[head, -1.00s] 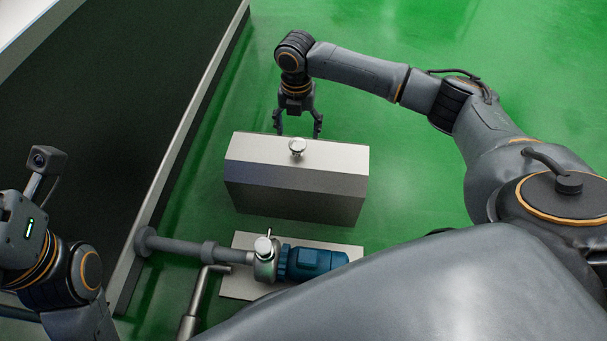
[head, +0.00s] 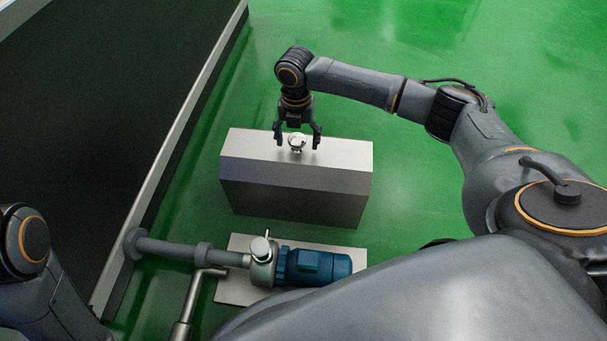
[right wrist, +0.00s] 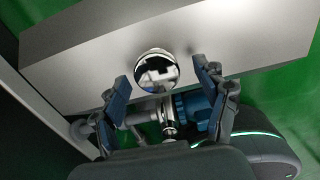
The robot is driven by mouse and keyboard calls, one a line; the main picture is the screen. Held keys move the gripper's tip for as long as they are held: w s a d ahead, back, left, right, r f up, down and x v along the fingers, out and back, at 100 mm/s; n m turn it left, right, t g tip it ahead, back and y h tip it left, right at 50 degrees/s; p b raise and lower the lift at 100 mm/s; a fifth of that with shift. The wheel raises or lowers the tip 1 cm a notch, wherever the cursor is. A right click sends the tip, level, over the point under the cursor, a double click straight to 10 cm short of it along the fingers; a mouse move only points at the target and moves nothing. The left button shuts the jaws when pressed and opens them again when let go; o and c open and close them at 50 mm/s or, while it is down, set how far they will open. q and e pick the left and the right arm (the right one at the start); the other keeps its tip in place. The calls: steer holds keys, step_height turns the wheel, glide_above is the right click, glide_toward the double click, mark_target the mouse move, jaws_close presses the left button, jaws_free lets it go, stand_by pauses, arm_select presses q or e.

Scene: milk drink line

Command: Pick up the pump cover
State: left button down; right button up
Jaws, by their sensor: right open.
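The pump cover (head: 338,153) is a grey metal box with a shiny round knob (head: 297,139) on its top. It stands on the green floor just beyond the pump. My right gripper (head: 297,143) is open and points down at the cover's top, with one finger on each side of the knob. In the right wrist view, the knob (right wrist: 157,68) shows between the open fingers (right wrist: 161,72), with the cover's grey surface (right wrist: 235,35) behind it.
The blue-motored pump (head: 312,266) sits on a pale base plate (head: 234,287) in front of the cover, with a grey pipe (head: 178,248) running left. A dark, pale-edged structure (head: 110,110) stands on the left. Open green floor (head: 450,60) lies behind and right.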

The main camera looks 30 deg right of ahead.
steer(key=shift+c, duration=0.2)
jaws_close()
steer(key=shift+r, duration=0.1)
